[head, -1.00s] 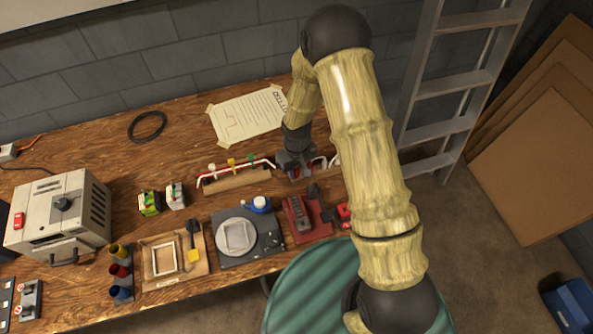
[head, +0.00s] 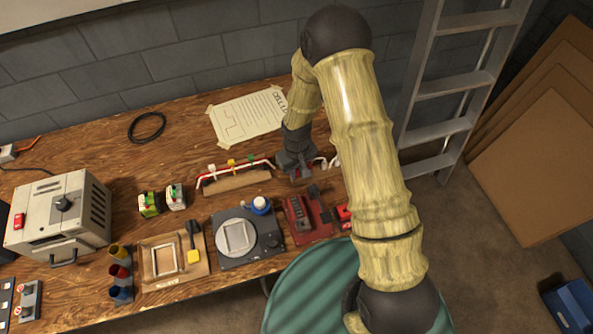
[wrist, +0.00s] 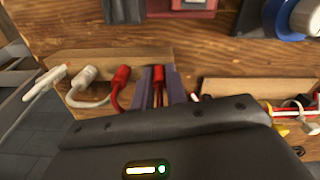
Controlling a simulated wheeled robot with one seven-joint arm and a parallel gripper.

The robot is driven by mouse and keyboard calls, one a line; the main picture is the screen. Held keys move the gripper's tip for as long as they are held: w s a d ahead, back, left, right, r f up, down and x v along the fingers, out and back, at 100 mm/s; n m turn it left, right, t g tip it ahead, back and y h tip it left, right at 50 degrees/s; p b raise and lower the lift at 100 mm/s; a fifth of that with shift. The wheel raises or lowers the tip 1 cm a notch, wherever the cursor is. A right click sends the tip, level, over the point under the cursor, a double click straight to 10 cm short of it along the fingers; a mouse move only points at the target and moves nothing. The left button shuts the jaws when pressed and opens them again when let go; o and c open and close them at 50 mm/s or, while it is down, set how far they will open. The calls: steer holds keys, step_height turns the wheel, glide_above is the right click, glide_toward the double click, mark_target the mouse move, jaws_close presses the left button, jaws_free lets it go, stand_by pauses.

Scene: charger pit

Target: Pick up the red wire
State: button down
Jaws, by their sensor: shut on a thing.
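A red wire with a thick red plug (wrist: 122,74) shows in the wrist view, left of the fingers, on a wooden holder (wrist: 75,62). My gripper (wrist: 157,76) has its grey-purple fingers close together around a thin reddish strand, which looks like part of the red wire. The fingers and gripper body hide much of that strand. White wires with white plugs (wrist: 82,73) stand left of the red plug. In the head view my gripper (head: 297,172) is low over the bench, right of another wooden holder (head: 236,180), and my arm covers part of this spot.
That second holder carries a red-and-white wire bundle with coloured clips. In front lie a dark plate with a round disc (head: 247,240) and a red device (head: 303,218). A paper sheet (head: 247,115) lies behind. A ladder (head: 440,120) stands right of the bench.

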step_height(320, 180, up, 10)
steer(key=shift+b, duration=0.4)
steer(key=shift+w+f, duration=0.1)
stand_by(0.5)
